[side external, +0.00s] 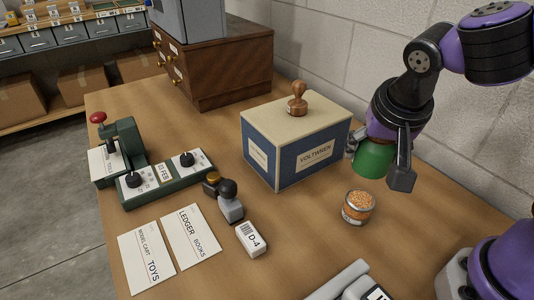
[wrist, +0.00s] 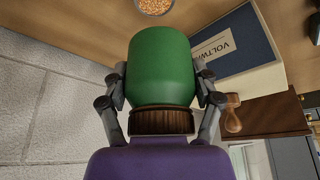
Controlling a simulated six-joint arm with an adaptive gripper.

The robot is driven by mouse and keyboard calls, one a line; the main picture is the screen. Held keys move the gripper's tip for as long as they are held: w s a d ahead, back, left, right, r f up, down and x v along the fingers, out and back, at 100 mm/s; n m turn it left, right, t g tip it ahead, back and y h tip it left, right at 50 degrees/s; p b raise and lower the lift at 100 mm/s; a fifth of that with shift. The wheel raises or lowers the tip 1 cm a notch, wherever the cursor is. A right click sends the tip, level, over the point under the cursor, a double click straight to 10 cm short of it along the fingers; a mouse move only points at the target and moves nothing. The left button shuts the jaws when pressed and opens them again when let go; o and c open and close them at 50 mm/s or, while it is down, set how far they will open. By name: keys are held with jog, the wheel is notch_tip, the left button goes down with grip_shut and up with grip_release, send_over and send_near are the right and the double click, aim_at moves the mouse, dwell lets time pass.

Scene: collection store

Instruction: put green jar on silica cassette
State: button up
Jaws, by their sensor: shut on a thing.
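The green jar (side external: 374,159) is in my gripper (side external: 378,165), to the right of the blue box and up and behind the silica cassette in the side view. In the wrist view the jar (wrist: 162,68) sits between both fingers of my gripper (wrist: 162,88), its brown ribbed lid towards my palm. The silica cassette (side external: 357,207), a round clear tin of orange beads, stands on the table, apart from the jar. Its edge shows at the top of the wrist view (wrist: 155,6). The jar's far end is partly hidden by a finger in the side view.
A blue and cream box (side external: 290,150) with a wooden stamp (side external: 297,99) on top stands left of my gripper. Stamps, a D-4 block (side external: 251,239), cards (side external: 190,236) and a green device (side external: 165,185) lie further left. A wall (side external: 340,50) is behind.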

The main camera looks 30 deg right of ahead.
jog(key=shift+m, duration=0.3)
jog(key=f, duration=0.7)
jog(key=shift+s+d+f, duration=0.1)
jog(key=shift+d+f, duration=0.15)
jog(key=shift+f, duration=0.1)
jog(key=o, duration=1.2)
jog(key=shift+o, duration=0.2)
